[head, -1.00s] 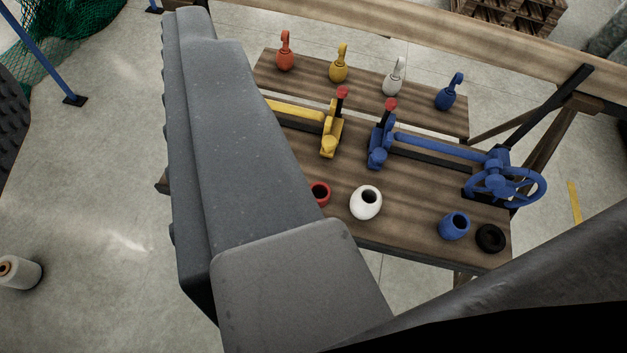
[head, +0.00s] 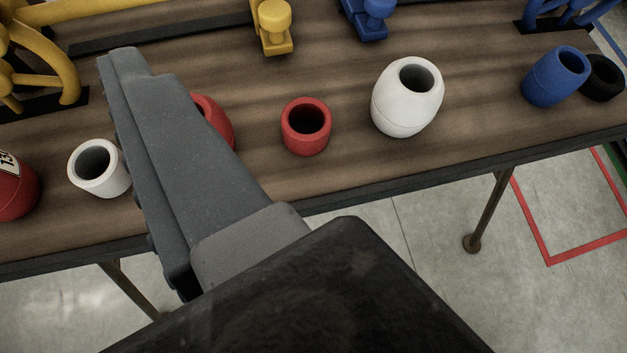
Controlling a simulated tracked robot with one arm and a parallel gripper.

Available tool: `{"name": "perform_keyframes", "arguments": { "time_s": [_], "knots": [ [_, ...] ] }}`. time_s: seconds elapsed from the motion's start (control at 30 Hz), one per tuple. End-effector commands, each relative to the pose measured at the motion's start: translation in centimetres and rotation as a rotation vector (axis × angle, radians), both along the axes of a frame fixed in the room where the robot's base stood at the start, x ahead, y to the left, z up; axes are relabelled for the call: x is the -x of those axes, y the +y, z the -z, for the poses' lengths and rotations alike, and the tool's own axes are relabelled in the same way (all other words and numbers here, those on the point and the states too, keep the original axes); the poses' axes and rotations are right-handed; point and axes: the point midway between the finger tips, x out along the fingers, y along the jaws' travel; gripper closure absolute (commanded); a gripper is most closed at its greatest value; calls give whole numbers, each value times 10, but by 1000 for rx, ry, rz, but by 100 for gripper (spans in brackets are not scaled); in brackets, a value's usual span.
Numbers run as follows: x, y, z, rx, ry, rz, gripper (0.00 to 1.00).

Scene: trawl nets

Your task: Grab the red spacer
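A short red ring-like cylinder (head: 306,140), which looks like the red spacer, stands upright on the wooden bench (head: 330,180), with its dark hole facing up. My gripper (head: 125,58) reaches over the bench to the left of this red cylinder and is apart from it in the picture. Only one grey side of the gripper shows, so its opening is hidden. A second red rounded thing (head: 222,122) is partly hidden behind my gripper.
A short white cylinder (head: 98,172) is left of my gripper. A larger white hollow float (head: 405,105), a blue one (head: 553,82) and a black ring (head: 603,80) stand to the right. Yellow (head: 273,30) and blue clamps (head: 370,18) are behind. A labelled red thing (head: 14,190) is far left.

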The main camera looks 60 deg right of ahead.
Motion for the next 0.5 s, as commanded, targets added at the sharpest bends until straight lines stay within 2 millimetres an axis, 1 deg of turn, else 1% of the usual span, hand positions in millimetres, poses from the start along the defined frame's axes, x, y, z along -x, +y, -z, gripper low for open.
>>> {"name": "perform_keyframes", "arguments": {
  "time_s": [0.03,0.07,0.1,0.2,0.23,0.3,0.4,0.5],
  "knots": [
    [1,-15,45,12,26,51,26],
    [3,-25,64,22,31,82,26],
    [7,-37,90,36,42,122,26],
    [20,-66,135,85,53,208,26],
    [25,-74,146,98,59,230,26],
    [34,-88,164,132,61,270,26],
    [44,-102,178,165,64,306,26],
    [46,-110,186,181,66,323,26]
  ]
}}
